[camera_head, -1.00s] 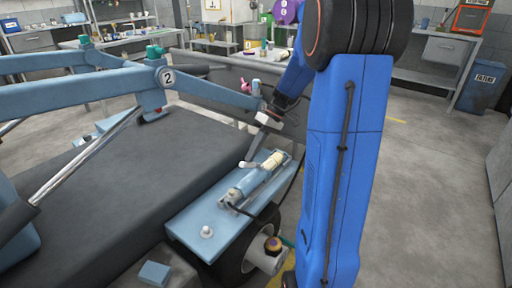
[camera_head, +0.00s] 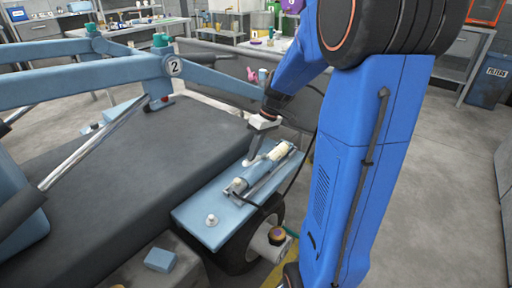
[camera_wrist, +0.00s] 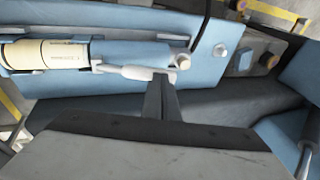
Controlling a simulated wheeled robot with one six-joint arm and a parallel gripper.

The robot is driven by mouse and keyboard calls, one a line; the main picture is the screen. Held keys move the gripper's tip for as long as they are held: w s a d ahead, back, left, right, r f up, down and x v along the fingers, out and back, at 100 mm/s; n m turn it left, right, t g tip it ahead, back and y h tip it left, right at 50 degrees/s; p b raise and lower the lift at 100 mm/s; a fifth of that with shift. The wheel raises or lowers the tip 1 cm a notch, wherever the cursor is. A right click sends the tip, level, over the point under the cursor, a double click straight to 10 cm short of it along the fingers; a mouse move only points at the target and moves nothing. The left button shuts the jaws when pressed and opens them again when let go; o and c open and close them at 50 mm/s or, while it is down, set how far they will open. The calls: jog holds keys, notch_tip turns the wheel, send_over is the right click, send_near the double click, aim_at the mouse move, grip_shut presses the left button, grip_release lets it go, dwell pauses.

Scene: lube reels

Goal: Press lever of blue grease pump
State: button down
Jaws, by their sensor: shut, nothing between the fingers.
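The light-blue grease pump (camera_head: 240,186) with a cream cylinder (camera_head: 279,152) lies on a light-blue plate above a wheel in the head view. In the wrist view the blue pump body (camera_wrist: 135,54) and its cream cylinder (camera_wrist: 45,54) run across the upper left. A short white lever handle (camera_wrist: 128,72) lies alongside the pump body. My gripper (camera_wrist: 161,80) is shut and empty. Its fingertips are at the right end of the lever handle; I cannot tell whether they touch. In the head view my gripper (camera_head: 251,160) reaches down beside the pump, and its fingers partly hide the lever.
The light-blue plate (camera_head: 208,234) has a white knob (camera_head: 211,220) near its front corner. A dark platform (camera_head: 110,185) and blue beams marked 2 (camera_head: 110,72) lie left. A black hose (camera_head: 302,165) runs by my blue arm. Open floor (camera_head: 440,180) lies right.

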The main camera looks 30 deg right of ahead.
aim_at(250, 163)
jog(key=shift+s+a+f+t+h, duration=0.2)
jog(key=shift+a+f+h, duration=0.15)
jog(key=shift+f+h, duration=0.2)
jog(key=shift+s+a+f+t+h, duration=0.1)
jog(key=shift+a+f+t+h, duration=0.1)
jog(key=shift+a+f+h, duration=0.25)
jog(key=shift+s+a+f, duration=0.1)
jog(key=shift+f, duration=0.5)
jog(key=shift+s+f, duration=0.1)
jog(key=shift+f, duration=0.05)
